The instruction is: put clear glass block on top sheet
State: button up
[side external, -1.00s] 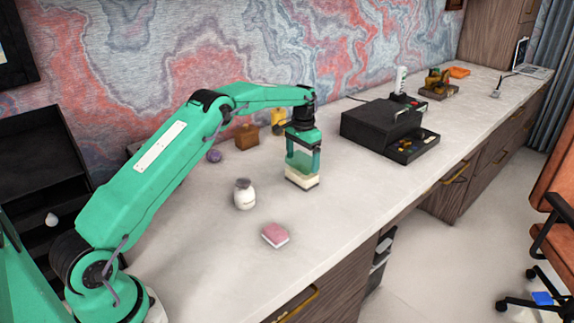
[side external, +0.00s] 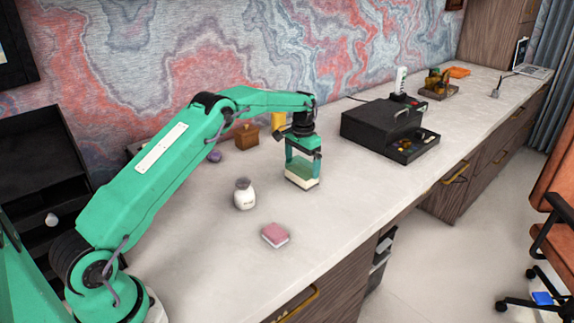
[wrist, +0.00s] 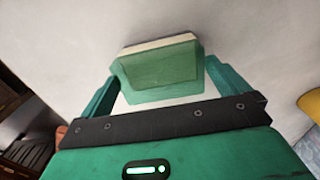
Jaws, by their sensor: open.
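A see-through, green-tinted block, which looks like the clear glass block (side external: 301,168), rests on a low cream stack of sheets (side external: 301,184). In the wrist view the block (wrist: 158,72) lies between my fingers, and a cream strip of the stack (wrist: 158,44) shows along its far edge. My gripper (side external: 303,162) points down over the block with a finger on each side. The wrist view shows my gripper (wrist: 155,88) open. I cannot tell whether a finger touches the block. Most of the sheet's top is hidden under the block.
A white jar (side external: 244,196) and a pink block (side external: 275,235) stand nearer the front. A brown box (side external: 247,137), a yellow object (side external: 278,120) and a purple ball (side external: 214,156) are behind. A black case with an open drawer (side external: 412,149) is to the right.

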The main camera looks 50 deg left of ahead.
aim_at(302, 163)
notch_tip(302, 163, up, 12)
jog(key=shift+r, duration=0.15)
dwell(0.6)
dwell(0.5)
jog(key=s+d+r+t, duration=0.1)
jog(key=s+d+r, duration=0.4)
jog(key=s+r, duration=0.3)
jog(key=s+d+r+t, duration=0.2)
jog(key=s+d+r, duration=0.2)
jog(key=s+r, duration=0.45)
jog(key=s+d+f+t, duration=0.1)
jog(key=s+d+f, duration=0.1)
jog(key=s, duration=0.5)
jog(key=s+d+f, duration=0.1)
jog(key=s+f, duration=0.2)
jog(key=s, duration=0.5)
jog(key=s+d+f+t, duration=0.1)
jog(key=s+d+f, duration=0.1)
jog(key=s, duration=0.6)
jog(key=shift+s+d+f+t, duration=0.25)
jog(key=shift+d+f+t, duration=0.1)
jog(key=shift+f, duration=0.35)
